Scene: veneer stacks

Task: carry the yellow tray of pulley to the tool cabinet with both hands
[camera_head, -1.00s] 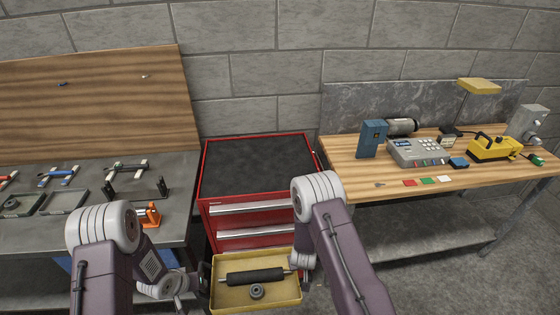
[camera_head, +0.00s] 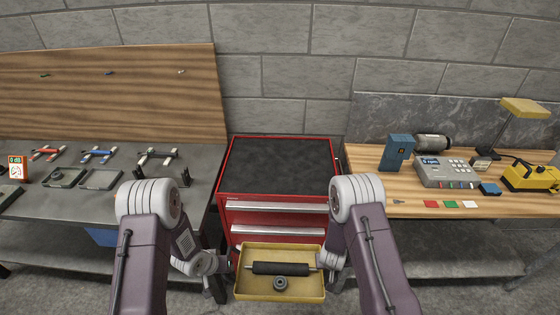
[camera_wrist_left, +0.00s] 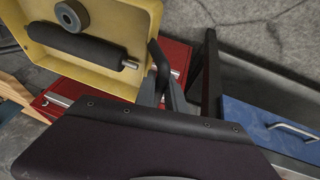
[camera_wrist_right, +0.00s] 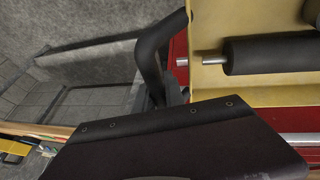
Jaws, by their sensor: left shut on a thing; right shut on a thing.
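The yellow tray (camera_head: 245,287) is held between my two grippers, low in front of the red tool cabinet (camera_head: 228,172). A black roller with metal shaft ends (camera_head: 281,268) and a small dark grey pulley (camera_head: 280,283) lie in the tray. My left gripper (camera_head: 232,262) is shut on the tray's left side; the left wrist view shows a dark handle (camera_wrist_left: 158,68) there. My right gripper (camera_head: 330,260) is shut on the right side, where the right wrist view shows another dark handle (camera_wrist_right: 152,58). The fingertips are mostly hidden. The cabinet's dark top (camera_head: 282,165) is bare.
A grey workbench (camera_head: 60,218) with clamps and small trays stands to the left of the cabinet. A wooden bench (camera_head: 415,207) with a keypad device (camera_head: 445,172), a blue box (camera_head: 397,152) and a lamp (camera_head: 525,108) stands to the right. A stone wall is behind.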

